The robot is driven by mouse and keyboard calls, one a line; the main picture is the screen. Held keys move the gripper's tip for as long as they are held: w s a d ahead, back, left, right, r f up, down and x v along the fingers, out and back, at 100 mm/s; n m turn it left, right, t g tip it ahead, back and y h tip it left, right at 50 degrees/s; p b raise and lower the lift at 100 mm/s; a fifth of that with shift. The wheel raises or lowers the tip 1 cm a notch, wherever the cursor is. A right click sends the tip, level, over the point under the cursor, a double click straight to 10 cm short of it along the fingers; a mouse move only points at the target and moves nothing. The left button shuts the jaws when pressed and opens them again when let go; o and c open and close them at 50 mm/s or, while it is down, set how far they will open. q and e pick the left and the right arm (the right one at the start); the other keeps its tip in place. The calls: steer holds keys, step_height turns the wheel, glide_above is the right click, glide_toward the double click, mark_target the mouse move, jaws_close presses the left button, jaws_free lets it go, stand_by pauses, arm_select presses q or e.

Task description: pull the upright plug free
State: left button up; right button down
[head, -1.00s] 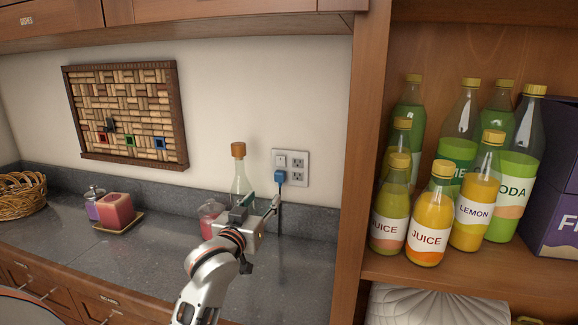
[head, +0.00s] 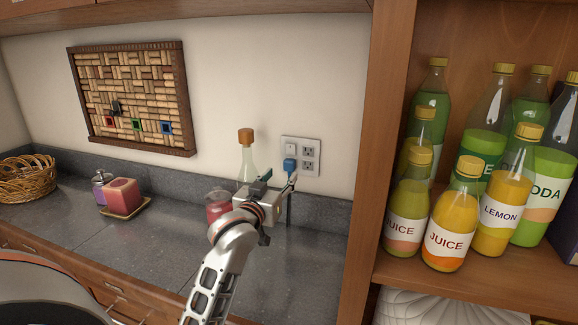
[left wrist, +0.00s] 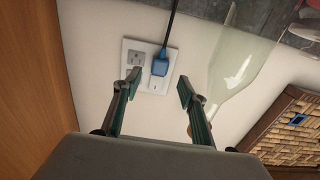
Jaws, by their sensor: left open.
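A blue plug (head: 289,165) sits in the white wall outlet plate (head: 312,146), with its dark cord hanging down toward the counter. In the left wrist view the blue plug (left wrist: 161,65) shows between the fingers and beyond them, still in the outlet plate (left wrist: 134,58), its black cord running up the picture. My left gripper (head: 278,183) is just in front of and below the plug in the head view. In the left wrist view the left gripper (left wrist: 158,90) is open and empty, its two fingers apart. My right gripper is not in view.
A clear bottle with a brown cap (head: 246,150) stands close behind my left gripper. A red jar (head: 217,206) is beside it. A red candle (head: 122,195) and a wicker basket (head: 28,178) are further left. Juice bottles (head: 450,225) fill the shelf at right.

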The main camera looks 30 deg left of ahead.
mark_target(288, 167)
arm_select(q)
steer(key=shift+x, duration=3.35)
jaws_close()
steer(key=shift+s, duration=0.1)
steer(key=shift+v, duration=2.95)
steer(key=shift+d, duration=0.1)
